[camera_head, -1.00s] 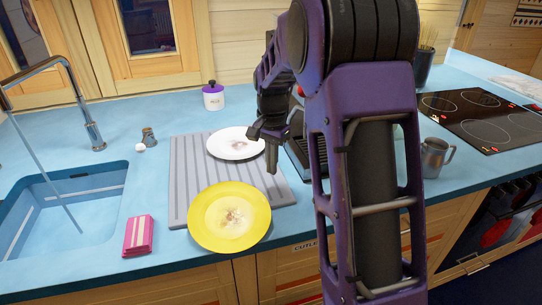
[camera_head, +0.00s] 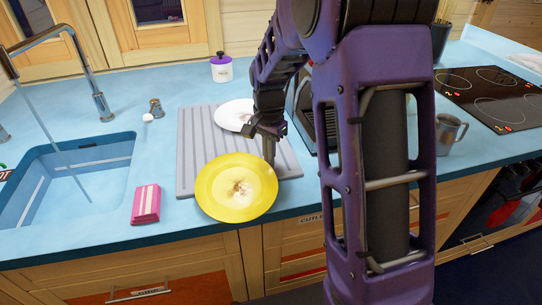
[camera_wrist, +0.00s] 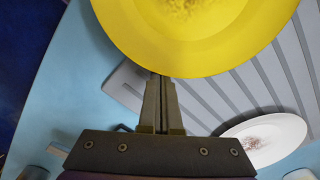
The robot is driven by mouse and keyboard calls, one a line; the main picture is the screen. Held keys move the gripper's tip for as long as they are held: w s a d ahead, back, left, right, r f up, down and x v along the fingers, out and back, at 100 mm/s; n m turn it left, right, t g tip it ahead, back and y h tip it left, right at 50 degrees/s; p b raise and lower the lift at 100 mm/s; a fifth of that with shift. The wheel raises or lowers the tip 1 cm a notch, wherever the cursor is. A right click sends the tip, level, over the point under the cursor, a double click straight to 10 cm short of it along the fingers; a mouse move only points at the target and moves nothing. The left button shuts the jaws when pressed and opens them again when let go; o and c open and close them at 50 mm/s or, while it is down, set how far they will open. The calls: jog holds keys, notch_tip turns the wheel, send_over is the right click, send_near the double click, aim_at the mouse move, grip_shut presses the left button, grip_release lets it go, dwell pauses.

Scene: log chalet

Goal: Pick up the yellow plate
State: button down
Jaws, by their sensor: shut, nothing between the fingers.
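The yellow plate (camera_head: 237,187) has a brown smudge in its middle. It lies on the front part of the grey ribbed drainboard (camera_head: 197,142), its near edge close to the counter's front edge. My gripper (camera_head: 268,160) is at the plate's far right edge in the head view. In the wrist view the plate (camera_wrist: 195,45) fills the top, and my gripper's fingers (camera_wrist: 160,80) are together, with nothing between them. Their tips meet the plate's rim in the picture; I cannot tell whether they touch it.
A white plate (camera_head: 232,115) with a smudge lies behind on the drainboard. The sink (camera_head: 75,180) with a running tap (camera_head: 85,70) is at left. A pink sponge (camera_head: 146,204) lies beside the drainboard. A metal mug (camera_head: 449,133) and the hob (camera_head: 495,95) are at right.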

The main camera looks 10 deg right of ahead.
aim_at(255, 178)
jog(key=s+a, duration=0.4)
jog(key=shift+a, duration=0.4)
jog(key=shift+w+d, duration=0.1)
